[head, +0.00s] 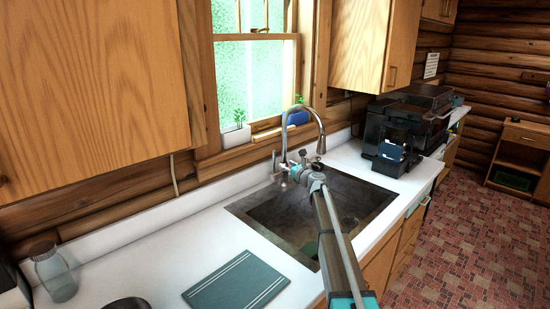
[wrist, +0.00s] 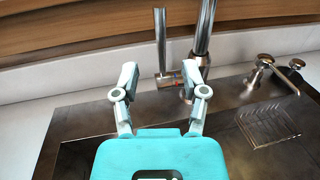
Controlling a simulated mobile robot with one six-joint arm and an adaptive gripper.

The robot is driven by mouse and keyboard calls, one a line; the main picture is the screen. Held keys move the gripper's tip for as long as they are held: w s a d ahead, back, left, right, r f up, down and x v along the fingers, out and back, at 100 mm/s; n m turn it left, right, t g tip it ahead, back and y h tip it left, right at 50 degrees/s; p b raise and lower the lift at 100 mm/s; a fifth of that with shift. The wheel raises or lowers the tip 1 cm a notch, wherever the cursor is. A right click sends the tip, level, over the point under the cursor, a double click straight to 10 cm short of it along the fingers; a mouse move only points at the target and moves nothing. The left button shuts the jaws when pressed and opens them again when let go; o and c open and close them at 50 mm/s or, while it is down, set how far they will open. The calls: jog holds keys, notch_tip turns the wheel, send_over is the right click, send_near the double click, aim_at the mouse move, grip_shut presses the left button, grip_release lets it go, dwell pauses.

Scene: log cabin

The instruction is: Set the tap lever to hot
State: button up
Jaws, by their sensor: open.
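The metal tap (head: 305,108) rises from the counter behind the sink, with a tall curved spout. In the wrist view its spout (wrist: 205,30) stands right of a slim upright tap lever (wrist: 160,38). The lever's foot meets the tap body, where a small reddish mark (wrist: 180,73) shows. My gripper (wrist: 158,78) is open and empty, its two fingers apart. The lever stands beyond them, in line with the gap; I cannot tell whether anything touches.
The dark sink (head: 345,195) lies below my gripper. A soap dispenser (wrist: 265,68) and wire rack (wrist: 270,122) are to the right in the wrist view. A green board (head: 236,282), glass jar (head: 54,272) and black coffee machine (head: 395,140) stand on the white counter (head: 150,250).

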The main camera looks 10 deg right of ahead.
aim_at(274, 166)
jog(key=x, duration=1)
jog(key=shift+w+a+f, duration=0.1)
jog(key=shift+w+a, duration=0.05)
jog(key=shift+w, duration=0.2)
grip_shut()
